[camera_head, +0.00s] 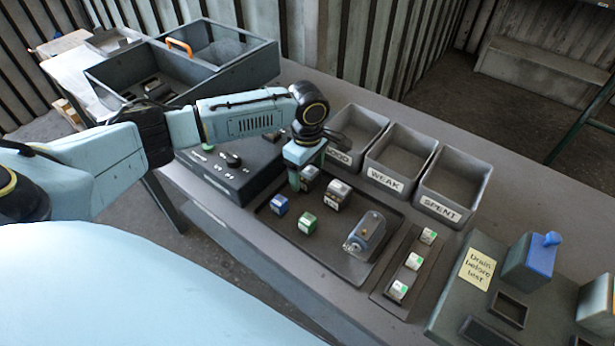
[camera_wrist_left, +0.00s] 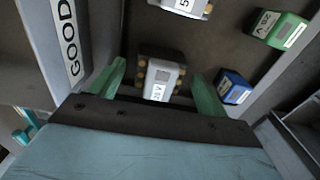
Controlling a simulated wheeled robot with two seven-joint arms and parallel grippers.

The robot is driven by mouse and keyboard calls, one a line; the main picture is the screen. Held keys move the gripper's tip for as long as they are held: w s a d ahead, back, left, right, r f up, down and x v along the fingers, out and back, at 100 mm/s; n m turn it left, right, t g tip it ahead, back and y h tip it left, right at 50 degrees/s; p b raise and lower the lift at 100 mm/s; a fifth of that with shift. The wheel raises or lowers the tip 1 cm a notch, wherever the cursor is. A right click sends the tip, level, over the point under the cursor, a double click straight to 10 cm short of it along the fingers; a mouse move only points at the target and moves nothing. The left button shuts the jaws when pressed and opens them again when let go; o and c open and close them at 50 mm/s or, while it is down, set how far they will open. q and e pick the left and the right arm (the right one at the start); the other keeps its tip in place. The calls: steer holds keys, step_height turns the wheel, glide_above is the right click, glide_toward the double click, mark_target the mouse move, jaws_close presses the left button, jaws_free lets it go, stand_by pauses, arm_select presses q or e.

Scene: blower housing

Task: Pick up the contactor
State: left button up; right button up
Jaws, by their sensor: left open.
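A contactor-like block (camera_wrist_left: 161,75) with a grey top, a white label and brass terminals sits between my left gripper's fingers in the left wrist view. The green fingers of my left gripper (camera_wrist_left: 158,82) are open on either side of it, with gaps. In the head view this block (camera_head: 310,175) is partly hidden behind my left gripper (camera_head: 299,182), at the tray's far left corner. A similar block (camera_head: 337,194) stands to its right; it also shows at the top of the left wrist view (camera_wrist_left: 182,6). My right gripper is not in view.
Bins labelled GOOD (camera_head: 357,128), WEAK (camera_head: 400,155) and SPENT (camera_head: 452,187) stand behind. A dark control box (camera_head: 232,170) is left.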

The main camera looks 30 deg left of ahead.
arm_select(q)
steer(key=shift+r, duration=0.1)
steer(key=c, duration=1)
